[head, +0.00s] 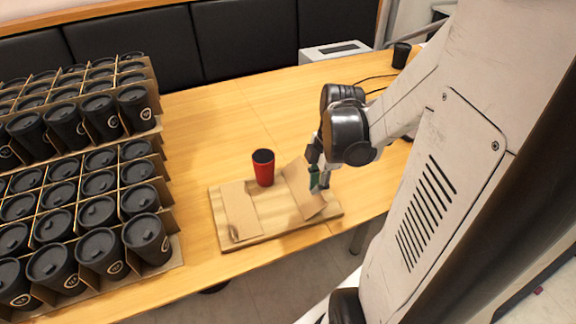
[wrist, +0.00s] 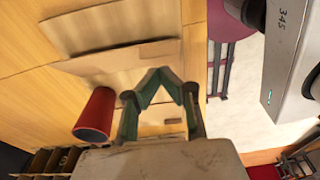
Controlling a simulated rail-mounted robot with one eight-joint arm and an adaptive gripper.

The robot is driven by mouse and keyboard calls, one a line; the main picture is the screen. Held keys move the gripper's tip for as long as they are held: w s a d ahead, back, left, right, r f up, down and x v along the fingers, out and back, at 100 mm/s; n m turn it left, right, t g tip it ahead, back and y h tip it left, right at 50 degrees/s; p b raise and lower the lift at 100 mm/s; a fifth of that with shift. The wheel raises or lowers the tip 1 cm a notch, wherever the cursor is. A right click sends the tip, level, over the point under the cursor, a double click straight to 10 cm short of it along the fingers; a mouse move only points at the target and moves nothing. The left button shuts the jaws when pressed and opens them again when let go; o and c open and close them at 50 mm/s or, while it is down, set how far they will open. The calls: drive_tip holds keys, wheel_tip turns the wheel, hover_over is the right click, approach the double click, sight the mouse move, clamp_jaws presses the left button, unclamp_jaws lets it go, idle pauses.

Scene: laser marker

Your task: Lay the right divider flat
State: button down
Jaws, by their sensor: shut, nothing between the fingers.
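The right divider (head: 303,190) is a brown cardboard panel on a wooden board (head: 272,232). It looks tilted, not flat on the board. In the wrist view, a cardboard panel that seems to be this divider (wrist: 115,58) lies just beyond my fingertips. The left divider (head: 241,212) looks flat on the board's left part. My gripper (head: 319,179) is at the right side of the right divider, close to it; I cannot tell whether they touch. Its green fingers (wrist: 160,76) are together in the wrist view, with nothing held between them.
A red cup with a dark top (head: 263,168) stands at the board's back edge, left of the right divider. Cardboard crates of black lidded cups (head: 90,200) fill the table's left. A white box (head: 335,52) stands at the back. The table behind the board is clear.

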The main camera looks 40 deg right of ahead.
sight(330, 203)
drive_tip(key=d+f+b, duration=0.1)
drive_tip(key=s+d+f+b, duration=0.1)
drive_tip(key=shift+d, duration=0.4)
drive_tip(key=d+f+b, duration=0.2)
drive_tip(key=shift+s+f+b, duration=0.3)
drive_tip(key=shift+s+d+f+b, duration=0.1)
drive_tip(key=shift+d+f+b, duration=0.25)
drive_tip(key=shift+f+b, duration=0.25)
drive_tip(key=shift+f, duration=0.1)
drive_tip(key=shift+a, duration=0.1)
drive_tip(key=shift+w+a+f, duration=0.25)
drive_tip(key=shift+a+f, duration=0.05)
drive_tip(key=shift+a, duration=0.3)
wheel_tip(330, 203, up, 5)
drive_tip(key=p, duration=0.3)
drive_tip(key=shift+d+f, duration=0.1)
drive_tip(key=s+d+r, duration=0.1)
drive_tip(key=s+d, duration=0.2)
drive_tip(key=d, duration=0.6)
drive_tip(key=shift+d+r+p, duration=0.15)
drive_tip(key=shift+r+p, duration=0.2)
